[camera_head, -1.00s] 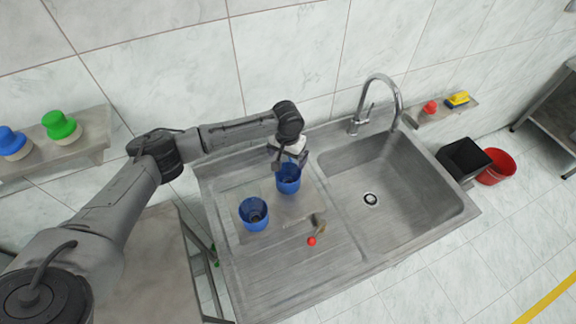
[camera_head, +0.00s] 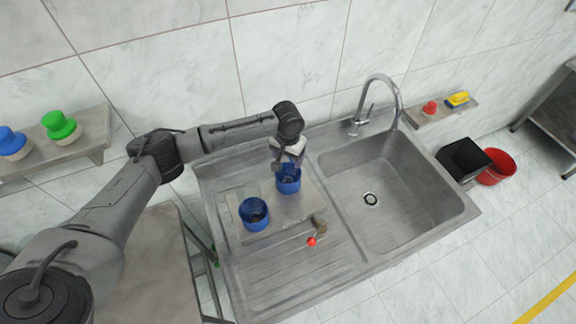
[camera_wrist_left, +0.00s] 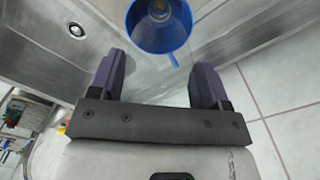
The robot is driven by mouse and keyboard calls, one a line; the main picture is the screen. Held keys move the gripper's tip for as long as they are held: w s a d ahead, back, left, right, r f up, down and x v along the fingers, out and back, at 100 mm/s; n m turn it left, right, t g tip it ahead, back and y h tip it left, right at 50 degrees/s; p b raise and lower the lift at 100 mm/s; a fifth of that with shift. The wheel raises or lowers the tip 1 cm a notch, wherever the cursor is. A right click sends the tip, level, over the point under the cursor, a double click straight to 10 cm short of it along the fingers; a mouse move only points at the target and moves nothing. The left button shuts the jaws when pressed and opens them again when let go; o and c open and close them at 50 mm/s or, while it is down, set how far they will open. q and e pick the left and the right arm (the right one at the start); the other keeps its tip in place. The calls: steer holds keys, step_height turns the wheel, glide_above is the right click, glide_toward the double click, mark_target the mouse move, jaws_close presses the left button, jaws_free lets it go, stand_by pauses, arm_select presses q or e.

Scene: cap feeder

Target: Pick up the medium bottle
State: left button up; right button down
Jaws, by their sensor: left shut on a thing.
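Two blue cup-like vessels stand on the sink's left drainboard. The rear one (camera_head: 289,180) is directly below my left gripper (camera_head: 287,162), which partly covers it. The front one (camera_head: 254,214) stands apart, nearer the front left. In the left wrist view the rear vessel's round blue mouth (camera_wrist_left: 158,40) lies just beyond and between the fingertips of my left gripper (camera_wrist_left: 160,68). My right gripper is not in view.
The sink basin (camera_head: 385,180) and tap (camera_head: 375,100) are on the right. A small red-tipped object (camera_head: 312,241) lies on the drainboard's front. Green- and blue-topped items (camera_head: 62,126) stand on a left wall shelf. A red bucket (camera_head: 496,167) is at far right.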

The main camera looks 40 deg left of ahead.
arm_select(q)
steer(key=shift+r, duration=0.1)
step_height(320, 180, up, 10)
steer(key=shift+f, duration=0.15)
step_height(320, 180, up, 14)
steer(key=p, duration=1.7)
steer(key=shift+n, duration=0.3)
